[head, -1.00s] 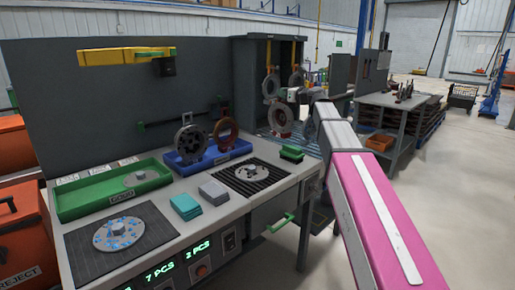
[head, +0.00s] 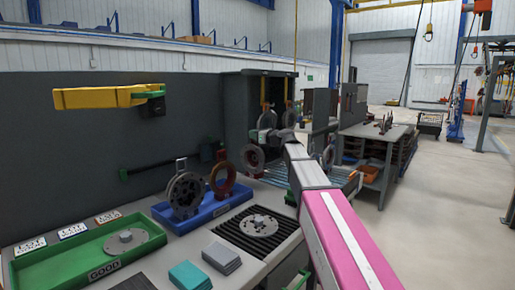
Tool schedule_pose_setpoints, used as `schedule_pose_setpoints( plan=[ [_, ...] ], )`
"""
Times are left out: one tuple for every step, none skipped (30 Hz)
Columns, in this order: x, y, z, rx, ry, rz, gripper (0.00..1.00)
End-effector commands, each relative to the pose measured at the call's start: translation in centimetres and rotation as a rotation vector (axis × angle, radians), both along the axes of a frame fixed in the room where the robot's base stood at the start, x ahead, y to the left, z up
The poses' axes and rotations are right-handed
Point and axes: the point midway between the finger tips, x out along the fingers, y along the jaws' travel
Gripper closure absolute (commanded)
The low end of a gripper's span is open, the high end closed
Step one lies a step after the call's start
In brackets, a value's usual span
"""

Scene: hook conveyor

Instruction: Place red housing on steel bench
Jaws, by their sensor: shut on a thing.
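A reddish ring-shaped housing (head: 252,160) shows near the dark cabinet, just below and left of my gripper (head: 268,137). My gripper is small and partly hidden behind my pink and white arm. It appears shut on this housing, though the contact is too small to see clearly. A second red-brown ring housing (head: 222,180) stands upright in the blue tray (head: 205,215), beside a grey one (head: 185,194). A grey-topped bench (head: 372,131) stands to the right, beyond my arm. I cannot tell if this or the near grey workbench (head: 262,268) is the steel bench.
A grey ring (head: 267,121) hangs in the dark cabinet (head: 240,105). A green tray marked GOOD (head: 75,255), a slatted black pad with a metal disc (head: 258,222) and teal blocks (head: 189,275) occupy the near workbench. Open floor (head: 440,220) lies to the right.

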Motion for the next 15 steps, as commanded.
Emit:
schedule_pose_setpoints(
  plan=[
    [0.0,0.0,-0.7,0.001,0.000,-0.001,1.00],
    [0.0,0.0,-1.1,0.001,0.000,-0.001,1.00],
    [0.0,0.0,-1.6,0.003,0.000,-0.001,1.00],
    [0.0,0.0,-2.0,0.003,0.000,-0.001,1.00],
    [0.0,0.0,-2.3,0.003,0.000,-0.001,1.00],
    [0.0,0.0,-2.6,0.002,0.000,0.000,1.00],
    [0.0,0.0,-2.8,0.002,0.000,-0.001,1.00],
    [0.0,0.0,-2.9,0.003,-0.001,-0.001,1.00],
    [0.0,0.0,-3.0,0.003,-0.001,-0.001,1.00],
    [0.0,0.0,-3.1,0.002,-0.002,-0.001,1.00],
    [0.0,0.0,-3.2,0.002,-0.002,-0.001,1.00],
    [0.0,0.0,-3.3,0.002,-0.002,-0.001,1.00],
    [0.0,0.0,-3.5,0.002,-0.002,-0.001,1.00],
    [0.0,0.0,-3.7,0.002,-0.002,-0.001,1.00],
    [0.0,0.0,-4.0,0.002,-0.001,-0.001,1.00]
  ],
)
